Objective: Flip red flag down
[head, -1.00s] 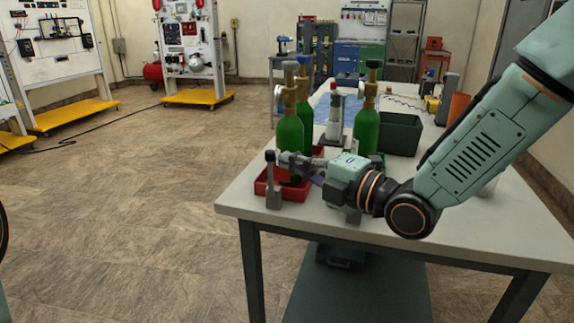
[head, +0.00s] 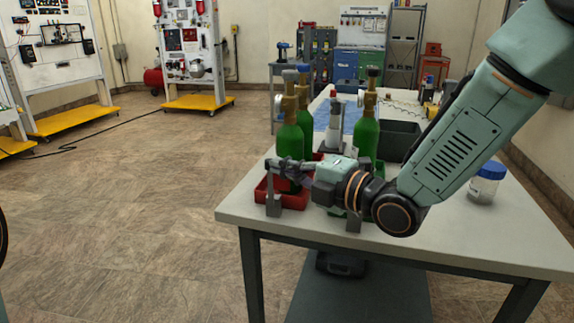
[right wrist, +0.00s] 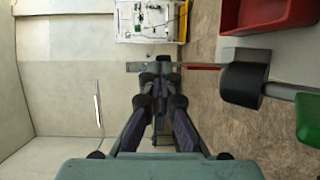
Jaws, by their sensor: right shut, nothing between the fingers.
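A grey upright stand (head: 273,192) is at the near left corner of the table, in front of the red tray. In the right wrist view a grey bar (right wrist: 140,67) crosses just beyond my fingertips, with a narrow red strip (right wrist: 203,67) along it, which may be the flag seen edge-on. Whether it is up or down I cannot tell. My right gripper (head: 285,165) is shut and empty; its fingertips are at the stand's upper part, and in the right wrist view the gripper (right wrist: 160,78) overlaps the bar. Contact is unclear. My left gripper is out of view.
Green cylinders (head: 289,142) (head: 366,138) stand close behind my right gripper; the red tray (head: 262,190) is beneath some. A black-knobbed post (right wrist: 243,85) is nearby in the wrist view. A blue-capped jar (head: 487,188) stands right.

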